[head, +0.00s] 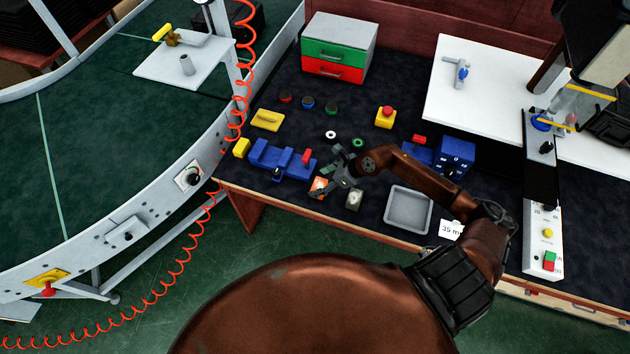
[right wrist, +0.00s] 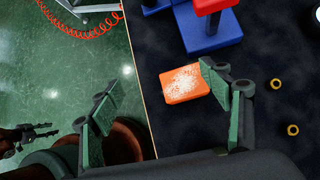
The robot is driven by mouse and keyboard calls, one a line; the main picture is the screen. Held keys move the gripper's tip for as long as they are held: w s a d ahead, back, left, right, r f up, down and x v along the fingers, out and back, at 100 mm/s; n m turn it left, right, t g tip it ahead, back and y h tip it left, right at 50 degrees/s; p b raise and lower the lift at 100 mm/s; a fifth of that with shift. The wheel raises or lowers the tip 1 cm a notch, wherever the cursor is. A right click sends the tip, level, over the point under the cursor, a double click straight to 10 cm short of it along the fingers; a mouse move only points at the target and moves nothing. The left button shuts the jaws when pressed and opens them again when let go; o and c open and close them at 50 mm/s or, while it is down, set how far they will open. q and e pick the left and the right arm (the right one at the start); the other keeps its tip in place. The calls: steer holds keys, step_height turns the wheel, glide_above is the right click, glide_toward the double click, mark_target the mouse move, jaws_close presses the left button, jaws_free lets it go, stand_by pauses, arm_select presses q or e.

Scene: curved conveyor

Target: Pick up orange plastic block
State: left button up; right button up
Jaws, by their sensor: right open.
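The orange plastic block (head: 319,187) lies on the dark table top near its front edge, partly hidden by my right gripper (head: 338,176) in the head view. In the right wrist view the orange block (right wrist: 182,85) shows a whitish speckled patch on top. There my right gripper (right wrist: 162,92) is open and empty, with one finger over the floor and the other overlapping the block's right edge. The block is not held. A dark gripper-like part, seemingly my left gripper (right wrist: 30,132), shows at the left of the right wrist view; its jaws are unclear.
A blue vise-like fixture (head: 280,160) with red parts stands just behind the block. The curved conveyor (head: 110,160) and a coiled red hose (head: 180,262) are at the left.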

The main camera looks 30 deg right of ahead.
mark_target(321, 186)
steer(key=shift+n+g+h, duration=0.5)
steer(key=shift+h, duration=0.2)
steer(key=d, duration=0.1)
steer(key=d+f, duration=0.2)
steer(key=shift+s+d, duration=0.1)
steer(key=shift+d, duration=0.3)
steer(key=shift+x, duration=0.9)
steer(key=x, duration=0.5)
steer(key=shift+a+f, duration=0.25)
steer(key=c, duration=1.3)
